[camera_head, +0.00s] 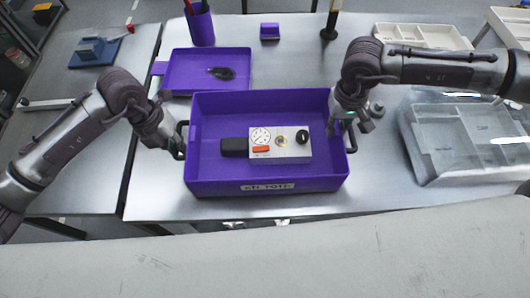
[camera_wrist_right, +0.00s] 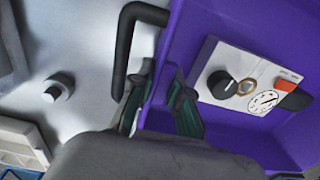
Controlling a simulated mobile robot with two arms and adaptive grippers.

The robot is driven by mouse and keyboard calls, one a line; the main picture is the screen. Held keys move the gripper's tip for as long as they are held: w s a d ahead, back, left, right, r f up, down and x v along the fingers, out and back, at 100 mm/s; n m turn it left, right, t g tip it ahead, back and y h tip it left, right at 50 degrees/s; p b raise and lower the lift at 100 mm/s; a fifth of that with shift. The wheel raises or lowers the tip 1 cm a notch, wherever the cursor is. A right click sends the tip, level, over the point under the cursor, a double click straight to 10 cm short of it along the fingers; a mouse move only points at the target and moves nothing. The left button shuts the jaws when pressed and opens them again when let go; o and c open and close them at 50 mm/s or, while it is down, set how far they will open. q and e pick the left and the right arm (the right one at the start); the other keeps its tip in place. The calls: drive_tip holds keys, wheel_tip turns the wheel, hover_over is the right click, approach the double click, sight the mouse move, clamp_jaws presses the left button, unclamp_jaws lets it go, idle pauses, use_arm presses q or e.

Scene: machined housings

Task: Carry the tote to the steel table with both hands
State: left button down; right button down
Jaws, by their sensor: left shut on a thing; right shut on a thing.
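The purple tote (camera_head: 266,186) is over the front of the middle steel table (camera_head: 300,65), level in the head view; I cannot tell if it touches the top. It holds a pale box with a gauge, a black knob and a red part (camera_head: 282,145), with a black piece at its left end. My left gripper (camera_head: 179,147) is shut on the tote's left black handle. My right gripper (camera_head: 346,121) is shut on the right handle. In the right wrist view the right handle (camera_wrist_right: 127,40) rises beside the tote's wall, close to the green-padded fingers (camera_wrist_right: 163,100).
A shallow purple tray (camera_head: 190,72) with a dark item lies behind the tote. A purple pen cup (camera_head: 200,25) stands at the back. A clear-lidded case (camera_head: 465,140) lies right. Another steel bench (camera_head: 80,150) adjoins left. A pale grey surface (camera_head: 300,255) is in front.

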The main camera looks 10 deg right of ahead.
use_arm(q)
drive_tip(key=c, duration=1.2)
unclamp_jaws()
drive_tip(key=shift+a+f, duration=0.15)
use_arm(e)
drive_tip(key=c, duration=1.1)
unclamp_jaws()
drive_tip(key=shift+f, duration=0.1)
use_arm(q)
drive_tip(key=r, duration=0.4)
drive_tip(key=a+r, duration=0.1)
drive_tip(key=r, duration=0.3)
drive_tip(key=a+r, duration=0.1)
drive_tip(key=r, duration=0.2)
drive_tip(key=shift+a+r, duration=0.1)
drive_tip(key=shift+r, duration=0.3)
use_arm(e)
wheel_tip(320, 180, up, 12)
drive_tip(key=shift+f, duration=0.1)
